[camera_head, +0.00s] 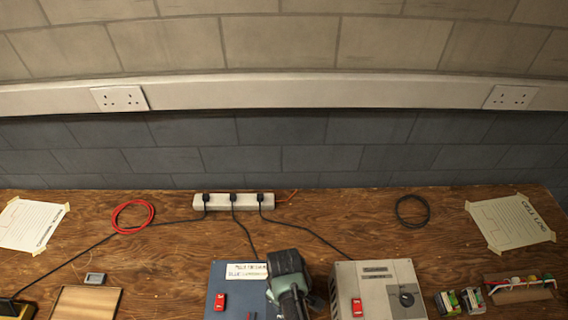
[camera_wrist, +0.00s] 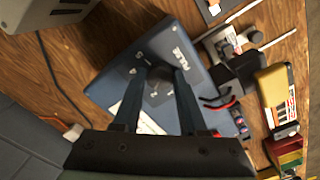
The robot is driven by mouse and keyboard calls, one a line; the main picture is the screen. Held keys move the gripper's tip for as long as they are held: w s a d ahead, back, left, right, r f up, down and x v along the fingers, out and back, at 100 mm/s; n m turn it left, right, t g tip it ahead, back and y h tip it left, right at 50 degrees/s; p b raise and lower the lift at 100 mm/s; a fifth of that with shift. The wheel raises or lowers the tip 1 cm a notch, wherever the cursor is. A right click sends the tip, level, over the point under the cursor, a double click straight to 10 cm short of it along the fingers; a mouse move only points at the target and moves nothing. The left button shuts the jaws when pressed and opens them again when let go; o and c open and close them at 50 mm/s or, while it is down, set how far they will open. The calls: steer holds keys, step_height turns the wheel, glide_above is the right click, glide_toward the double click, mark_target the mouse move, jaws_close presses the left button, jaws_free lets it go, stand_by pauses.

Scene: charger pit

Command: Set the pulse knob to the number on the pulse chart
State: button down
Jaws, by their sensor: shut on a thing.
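The blue box (camera_head: 222,290) stands at the front middle of the bench in the head view. In the wrist view, its top panel (camera_wrist: 130,62) carries a white word that reads PULSE and small marks around a dark knob (camera_wrist: 159,88). My gripper (camera_wrist: 162,76) is over this panel, its two fingers shut on the knob from both sides. The knob's pointer and setting cannot be read. In the head view, my gripper (camera_head: 290,290) covers the box's right part. A white card (camera_head: 246,271) with handwriting lies at the box's back edge; its text is too small to read surely.
A grey box (camera_head: 345,285) with its own dial (camera_head: 406,299) stands close to the right of my gripper. Paper sheets (camera_head: 32,225) and (camera_head: 510,222) are taped at both sides. A power strip (camera_head: 218,199) with black cables lies behind. The bench between is mostly clear.

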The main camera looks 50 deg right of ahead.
steer(key=shift+n, duration=1)
steer(key=shift+w, duration=0.1)
steer(key=shift+c, duration=2.2)
jaws_free()
step_height(320, 180, up, 13)
steer(key=shift+b, duration=0.4)
